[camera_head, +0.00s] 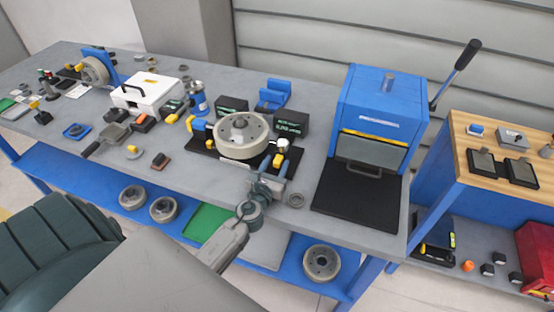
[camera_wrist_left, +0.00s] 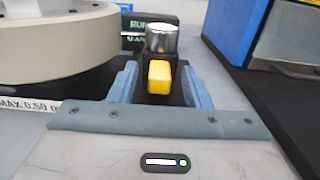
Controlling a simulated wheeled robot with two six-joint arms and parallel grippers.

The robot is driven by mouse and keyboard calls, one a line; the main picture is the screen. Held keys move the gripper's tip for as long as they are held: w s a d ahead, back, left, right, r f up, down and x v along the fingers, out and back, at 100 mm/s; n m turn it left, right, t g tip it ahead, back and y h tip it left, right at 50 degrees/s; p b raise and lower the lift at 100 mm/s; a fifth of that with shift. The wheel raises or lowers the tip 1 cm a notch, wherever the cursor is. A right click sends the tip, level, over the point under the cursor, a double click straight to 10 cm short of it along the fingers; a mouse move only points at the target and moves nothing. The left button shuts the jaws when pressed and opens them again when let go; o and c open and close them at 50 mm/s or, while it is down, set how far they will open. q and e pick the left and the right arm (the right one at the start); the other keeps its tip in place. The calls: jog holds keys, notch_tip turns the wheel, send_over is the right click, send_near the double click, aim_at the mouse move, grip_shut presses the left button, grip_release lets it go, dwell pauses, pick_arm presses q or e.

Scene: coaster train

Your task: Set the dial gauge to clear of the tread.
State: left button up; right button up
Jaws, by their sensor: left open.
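The beige wheel (camera_head: 240,137) lies flat on a dark fixture plate on the bench. Its rim (camera_wrist_left: 55,45) fills the upper left of the left wrist view. The dial gauge, with a silver round head (camera_wrist_left: 161,38) and a yellow block (camera_wrist_left: 159,77), stands at the wheel's right front side; its head (camera_head: 282,146) also shows in the head view. My right gripper is out of view.
Two black readout boxes (camera_head: 291,123) stand behind the wheel. A blue press (camera_head: 383,105) with a black mat (camera_head: 358,195) is to the right. A grey ring (camera_head: 296,200) lies near the front edge. A white box (camera_head: 148,92) and several small parts are left.

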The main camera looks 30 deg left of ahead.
pick_arm(q)
jog(key=shift+w+a+r, duration=0.1)
jog(key=shift+w+a, duration=0.05)
jog(key=shift+w, duration=0.55)
grip_shut()
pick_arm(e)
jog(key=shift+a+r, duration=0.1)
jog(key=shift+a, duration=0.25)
